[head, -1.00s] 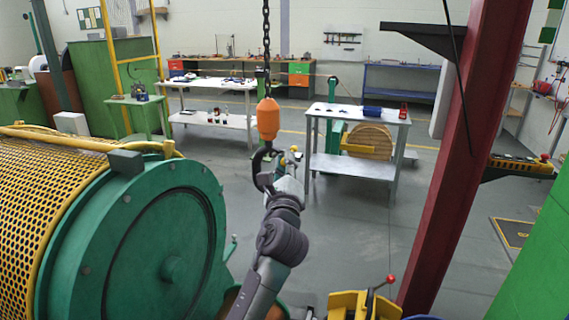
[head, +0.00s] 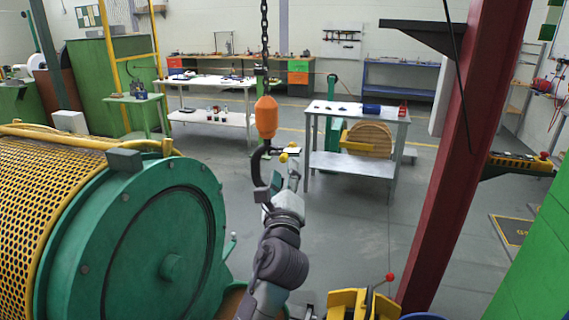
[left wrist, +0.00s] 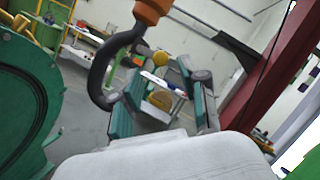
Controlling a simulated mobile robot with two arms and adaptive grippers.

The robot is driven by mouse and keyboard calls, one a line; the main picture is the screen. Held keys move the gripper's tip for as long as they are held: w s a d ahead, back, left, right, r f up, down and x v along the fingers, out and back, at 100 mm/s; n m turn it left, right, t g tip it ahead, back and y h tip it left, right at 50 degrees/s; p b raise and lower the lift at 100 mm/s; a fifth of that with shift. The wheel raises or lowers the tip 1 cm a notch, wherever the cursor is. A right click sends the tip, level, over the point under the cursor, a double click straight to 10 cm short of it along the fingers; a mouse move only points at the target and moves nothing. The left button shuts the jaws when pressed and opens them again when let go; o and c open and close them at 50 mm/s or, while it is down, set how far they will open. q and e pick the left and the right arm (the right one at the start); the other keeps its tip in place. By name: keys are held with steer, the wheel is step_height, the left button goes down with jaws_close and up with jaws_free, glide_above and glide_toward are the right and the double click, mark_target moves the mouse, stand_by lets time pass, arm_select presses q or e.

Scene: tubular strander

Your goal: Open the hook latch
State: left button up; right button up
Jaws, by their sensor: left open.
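A dark hook (head: 257,168) hangs from an orange block (head: 266,117) on a chain. In the left wrist view the hook (left wrist: 97,75) curves down at upper left, with the orange block (left wrist: 152,8) above. A small yellow knob (head: 284,157) shows just right of the hook; it also shows in the left wrist view (left wrist: 160,59). It seems to belong to the latch, whose arm I cannot make out. My left gripper (head: 281,182) is open, just below and right of the hook. In the wrist view one teal finger overlaps the hook's tip; contact is unclear. My right gripper is out of view.
A green drum machine with a yellow mesh guard (head: 40,215) fills the left. A dark red column (head: 455,170) stands at right. A grey table (head: 352,165) and a wooden reel (head: 368,140) are behind. The floor between is clear.

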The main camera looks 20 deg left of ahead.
arm_select(q)
steer(key=v, duration=0.7)
steer(key=shift+s, duration=0.3)
steer(key=shift+d, duration=0.1)
step_height(320, 180, down, 37)
steer(key=d+n+g+h, duration=0.2)
steer(key=n+g+h, duration=0.2)
steer(key=g, duration=0.3)
steer(key=s+a+f+n+g, duration=0.1)
steer(key=s+f+n+g, duration=0.1)
steer(key=s+f, duration=0.4)
steer(key=s+a+f+n+g+h+b, duration=0.1)
steer(key=s+f+n+g, duration=0.15)
steer(key=f, duration=0.65)
steer(key=s+a+f+n+g, duration=0.1)
steer(key=s+f+n, duration=0.1)
steer(key=s+f, duration=0.4)
steer(key=s+a+f+n+g, duration=0.2)
steer(key=s+f, duration=0.4)
steer(key=s, duration=0.5)
steer(key=s+a+f+n+g, duration=0.2)
steer(key=s+f+n, duration=0.3)
steer(key=s, duration=0.7)
steer(key=s+a+f+n+g, duration=0.3)
steer(key=s+f, duration=0.5)
steer(key=s, duration=0.4)
steer(key=shift+a+n+b, duration=0.4)
steer(key=shift+a+n, duration=0.05)
steer(key=shift+n, duration=0.1)
